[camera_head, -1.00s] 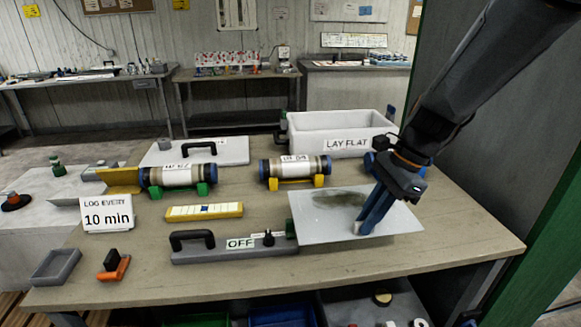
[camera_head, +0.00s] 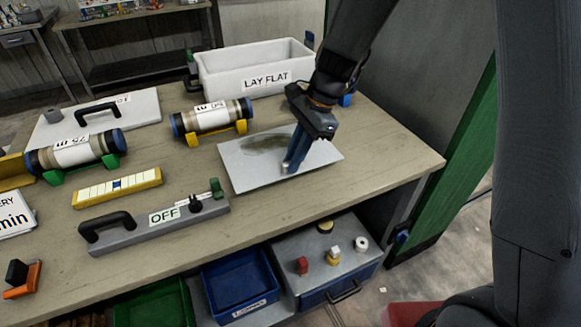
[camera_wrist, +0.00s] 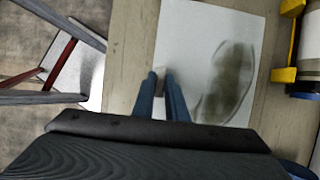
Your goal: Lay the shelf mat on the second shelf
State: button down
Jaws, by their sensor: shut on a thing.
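The shelf mat appears to be the thin pale grey sheet (camera_head: 250,177) with a dark smudge, lying on the bench top toward its right end. My gripper (camera_head: 289,168) points down at the sheet's near right part, its blue fingers close together. The hold itself is partly hidden. I cannot tell which surface is the second shelf.
A white "LAY FLAT" tub (camera_head: 225,84) stands behind the sheet.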

jog(key=shift+f+p, duration=0.3)
jog(key=shift+f, duration=1.7)
jog(key=shift+f, duration=0.1)
jog(key=c, duration=1.8)
grip_release()
jog(key=shift+o, duration=0.2)
